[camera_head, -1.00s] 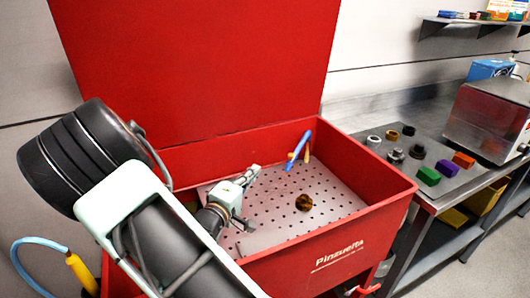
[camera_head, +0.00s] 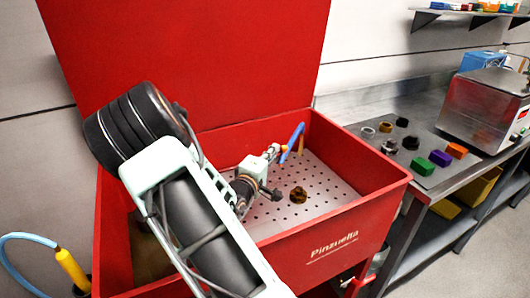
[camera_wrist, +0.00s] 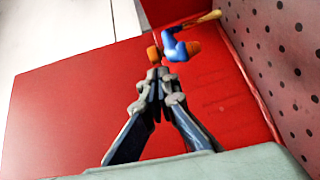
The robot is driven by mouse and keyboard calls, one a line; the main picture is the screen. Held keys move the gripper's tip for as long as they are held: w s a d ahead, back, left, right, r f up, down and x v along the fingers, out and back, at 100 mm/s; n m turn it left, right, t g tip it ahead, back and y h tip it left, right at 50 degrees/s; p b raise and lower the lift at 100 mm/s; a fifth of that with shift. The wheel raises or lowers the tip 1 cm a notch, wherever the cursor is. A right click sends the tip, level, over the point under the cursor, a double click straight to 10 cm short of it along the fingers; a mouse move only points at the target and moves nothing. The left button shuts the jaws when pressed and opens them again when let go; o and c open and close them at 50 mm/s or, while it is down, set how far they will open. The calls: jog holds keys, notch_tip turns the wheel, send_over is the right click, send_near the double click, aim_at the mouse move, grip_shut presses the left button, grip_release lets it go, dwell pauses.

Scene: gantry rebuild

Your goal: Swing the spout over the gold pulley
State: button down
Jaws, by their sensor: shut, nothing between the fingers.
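The blue spout (camera_head: 294,140) rises at a tilt at the back of the red parts washer, beside a thin yellow-brown post (camera_head: 301,146). In the wrist view the spout (camera_wrist: 172,46) is just beyond my fingertips, with orange ends. The gold pulley (camera_head: 299,195) lies on the perforated tray, to the front right of the spout's lower end. My gripper (camera_head: 281,149) is shut and empty, its tips close to the spout. It also shows in the wrist view (camera_wrist: 158,74). I cannot tell whether the tips touch the spout. The pulley is not in the wrist view.
The red basin (camera_head: 385,192) has raised walls and an upright lid (camera_head: 230,60) behind. A steel bench (camera_head: 375,165) to the right holds several small parts, coloured blocks and a metal box (camera_head: 485,105). The tray right of the pulley is clear.

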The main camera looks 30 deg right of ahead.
jog(key=shift+s+d, duration=0.1)
jog(key=s+d, duration=0.4)
jog(key=s, duration=0.1)
dwell(0.3)
jog(key=shift+w, duration=0.1)
notch_tip(320, 180, up, 10)
dwell(0.8)
jog(key=shift+r, duration=0.1)
